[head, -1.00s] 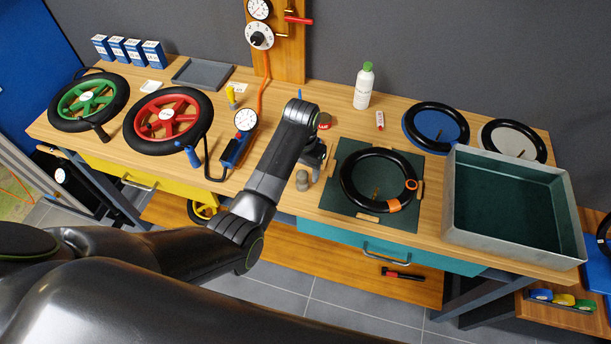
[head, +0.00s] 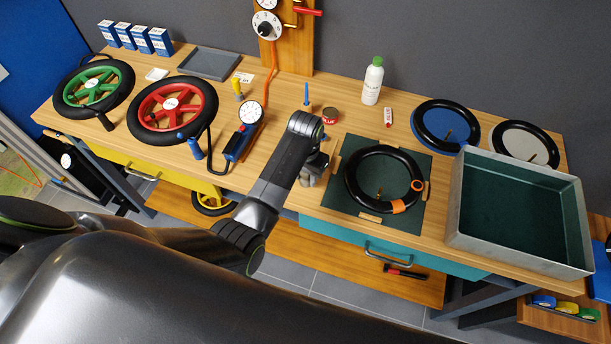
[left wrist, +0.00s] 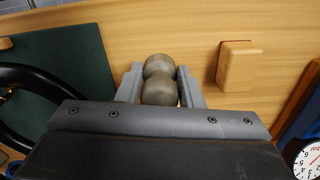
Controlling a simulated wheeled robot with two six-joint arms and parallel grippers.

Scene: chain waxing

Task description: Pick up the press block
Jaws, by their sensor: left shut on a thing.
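The press block, a grey-brown piece of two rounded lobes, is between the fingers in the left wrist view (left wrist: 160,86). My left gripper (left wrist: 157,74) is shut on it, one finger at each side. In the head view my left gripper (head: 314,163) is just left of the green mat, and the press block (head: 309,178) shows partly below it. I cannot tell whether the block is clear of the wooden table. My right gripper is not in view.
A black ring with an orange clip (head: 384,180) lies on the green mat (head: 345,200). A wooden block (left wrist: 235,65) is beside the held piece. A metal tray (head: 520,210) stands right; a blue gauge stand (head: 240,142) and red tin (head: 330,115) are nearby.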

